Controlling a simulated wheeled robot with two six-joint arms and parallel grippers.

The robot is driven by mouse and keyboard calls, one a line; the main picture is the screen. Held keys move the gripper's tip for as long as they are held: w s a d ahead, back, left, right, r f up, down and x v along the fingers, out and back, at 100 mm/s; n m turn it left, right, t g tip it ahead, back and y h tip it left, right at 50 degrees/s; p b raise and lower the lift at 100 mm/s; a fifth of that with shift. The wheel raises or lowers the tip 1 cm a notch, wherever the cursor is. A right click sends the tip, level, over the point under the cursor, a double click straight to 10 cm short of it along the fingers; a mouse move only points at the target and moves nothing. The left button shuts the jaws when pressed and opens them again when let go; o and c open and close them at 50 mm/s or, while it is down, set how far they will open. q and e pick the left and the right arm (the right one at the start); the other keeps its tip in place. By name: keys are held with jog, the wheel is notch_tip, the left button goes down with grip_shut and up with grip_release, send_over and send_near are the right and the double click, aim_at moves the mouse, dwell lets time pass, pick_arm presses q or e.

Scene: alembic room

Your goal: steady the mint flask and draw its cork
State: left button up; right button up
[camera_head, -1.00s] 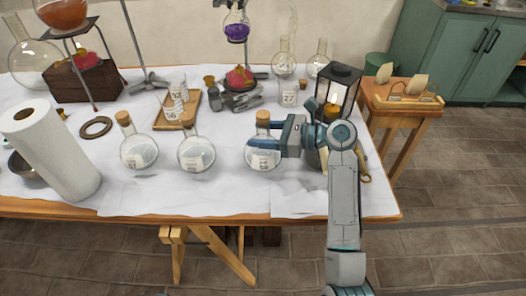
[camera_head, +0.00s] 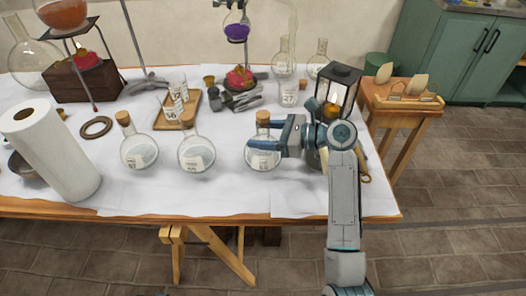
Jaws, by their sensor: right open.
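Three round clear flasks stand in a row near the front of the table. The right flask (camera_head: 262,157) has a cork (camera_head: 263,117) in its neck, and the left flask (camera_head: 139,153) also has a cork (camera_head: 123,117). The middle flask (camera_head: 197,157) shows no cork. Their labels are too small to read, so I cannot tell which is the mint one. My right gripper (camera_head: 265,132) is open at the right flask's neck, just below its cork. I cannot tell whether its fingers touch the glass. My left gripper is not in view.
A black lantern (camera_head: 338,88) stands close behind my right arm. A paper towel roll (camera_head: 55,155) stands at the left, near a dark ring (camera_head: 96,127). A wooden tray (camera_head: 160,124) with small labelled vessels lies behind the flasks. The cloth in front of the flasks is clear.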

jog(key=v, duration=1.2)
jog(key=shift+d, duration=0.1)
